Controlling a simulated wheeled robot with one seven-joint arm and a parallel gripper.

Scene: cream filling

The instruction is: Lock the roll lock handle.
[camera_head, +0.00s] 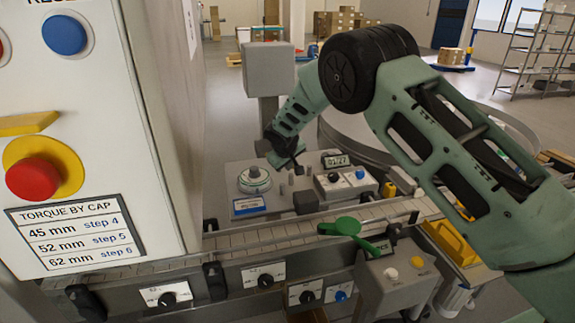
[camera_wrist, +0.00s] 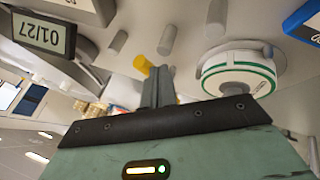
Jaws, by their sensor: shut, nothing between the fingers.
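My gripper (camera_head: 292,163) is shut and empty above the grey machine deck, just right of a white round disc with a green ring (camera_head: 255,181). In the wrist view its fingers (camera_wrist: 158,84) are together, and the green-ringed disc (camera_wrist: 238,72) lies to their right, apart from them. A small grey knob (camera_wrist: 232,89) shows on the disc. A green lever handle (camera_head: 345,226) stands on a unit at the front, below and right of my gripper. No label tells which part is the roll lock handle.
A display reading 01/27 (camera_head: 337,161) and a panel with small knobs (camera_head: 345,182) stand right of the disc. Grey posts (camera_wrist: 165,38) and a yellow-tipped post (camera_wrist: 143,65) rise near the fingers. A tall white control cabinet (camera_head: 90,130) fills the left; a conveyor (camera_head: 250,241) crosses in front.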

